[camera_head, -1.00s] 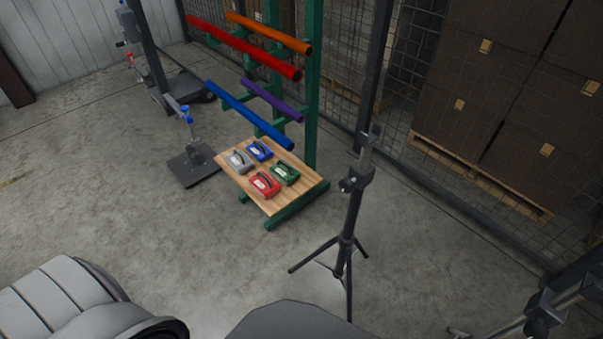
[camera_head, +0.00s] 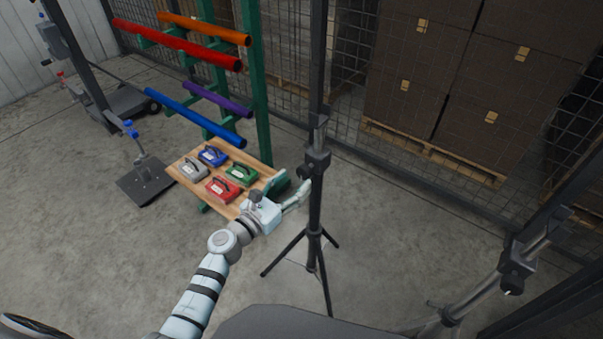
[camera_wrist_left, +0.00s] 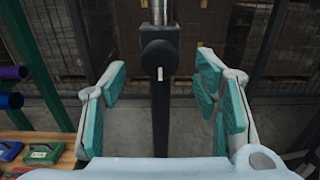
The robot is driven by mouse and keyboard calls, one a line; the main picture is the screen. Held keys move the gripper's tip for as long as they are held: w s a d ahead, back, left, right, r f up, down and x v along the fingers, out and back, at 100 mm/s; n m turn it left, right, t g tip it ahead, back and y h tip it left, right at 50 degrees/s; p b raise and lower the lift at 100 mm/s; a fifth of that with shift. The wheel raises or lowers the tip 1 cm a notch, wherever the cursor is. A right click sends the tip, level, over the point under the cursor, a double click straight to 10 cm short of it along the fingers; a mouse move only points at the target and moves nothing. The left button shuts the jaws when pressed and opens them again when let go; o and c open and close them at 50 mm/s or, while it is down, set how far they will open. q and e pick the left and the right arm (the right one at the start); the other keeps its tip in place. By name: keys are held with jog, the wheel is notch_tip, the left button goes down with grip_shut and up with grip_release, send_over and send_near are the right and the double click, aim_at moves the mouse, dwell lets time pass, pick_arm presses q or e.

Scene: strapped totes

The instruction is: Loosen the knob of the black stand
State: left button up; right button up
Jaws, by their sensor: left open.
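The black stand (camera_head: 315,210) stands upright on spread tripod legs near the middle of the head view. Its dark knob (camera_head: 304,172) sticks out from the collar on the pole. In the left wrist view the round black knob (camera_wrist_left: 159,58) faces me, with a small white mark on it and a metal tube above. My left gripper (camera_head: 291,187) is open beside the collar, pointing at the knob. In the left wrist view its teal-padded fingers (camera_wrist_left: 161,88) are wide apart, one on each side of the pole, with nothing held. My right gripper is out of view.
A green rack with colored tubes (camera_head: 205,110) and a wooden shelf (camera_head: 187,157) bearing several strapped cases stands left of the stand. Another stand (camera_head: 516,262) is at the lower right. Mesh fencing (camera_head: 440,190) and stacked boxes (camera_head: 460,70) lie behind. The floor between is clear.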

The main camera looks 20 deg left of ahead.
aim_at(301, 175)
pick_arm(q)
jog(key=x, duration=0.4)
jog(key=shift+w+d+f+b, duration=0.1)
jog(key=shift+w+b, duration=0.15)
jog(key=shift+b, duration=0.05)
jog(key=c, duration=1.1)
jog(key=shift+c, duration=0.2)
